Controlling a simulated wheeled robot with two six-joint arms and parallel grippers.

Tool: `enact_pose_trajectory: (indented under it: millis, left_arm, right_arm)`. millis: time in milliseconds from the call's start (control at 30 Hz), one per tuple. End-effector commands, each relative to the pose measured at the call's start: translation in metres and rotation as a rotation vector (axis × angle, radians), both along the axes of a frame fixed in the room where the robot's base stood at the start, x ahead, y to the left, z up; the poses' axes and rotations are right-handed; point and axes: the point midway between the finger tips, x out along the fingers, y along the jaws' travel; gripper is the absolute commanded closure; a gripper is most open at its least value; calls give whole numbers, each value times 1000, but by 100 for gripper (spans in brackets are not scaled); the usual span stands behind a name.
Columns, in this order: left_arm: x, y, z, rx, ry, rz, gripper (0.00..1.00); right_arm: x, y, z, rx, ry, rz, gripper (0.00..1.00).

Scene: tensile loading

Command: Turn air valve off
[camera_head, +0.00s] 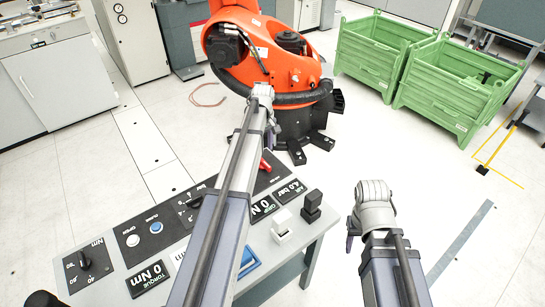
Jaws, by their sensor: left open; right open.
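A red lever (265,166), which looks like the air valve handle, sits on the black control panel (218,182), just right of my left arm. The AIR display (289,191) reads 4.0 bar. My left gripper (270,138) is at the end of the arm reaching over the panel; it appears above and beyond the red lever, apart from it, mostly hidden by its wrist. It is open, with nothing seen in it. My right gripper (352,232) is right of the table, mostly hidden under its wrist, open, with nothing seen in it.
The grey table (308,243) carries a torque display (149,278), knobs, buttons, a white block (281,226), a black block (311,205) and a blue tray (248,262). An orange robot (270,55) stands behind. Green crates (440,75) stand back right.

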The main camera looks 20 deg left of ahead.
Motion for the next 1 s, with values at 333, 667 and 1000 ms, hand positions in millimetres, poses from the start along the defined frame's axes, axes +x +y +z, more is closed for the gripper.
enact_pose_trajectory:
  millis: [333,667,1000]
  left_arm:
    - [0,0,-7,0,0,-1,50]
    - [0,0,-43,0,0,-1,50]
    - [0,0,-78,0,0,-1,50]
  right_arm:
    - [0,0,-7,0,0,0,50]
    - [0,0,-43,0,0,0,50]
    - [0,0,-78,0,0,0,50]
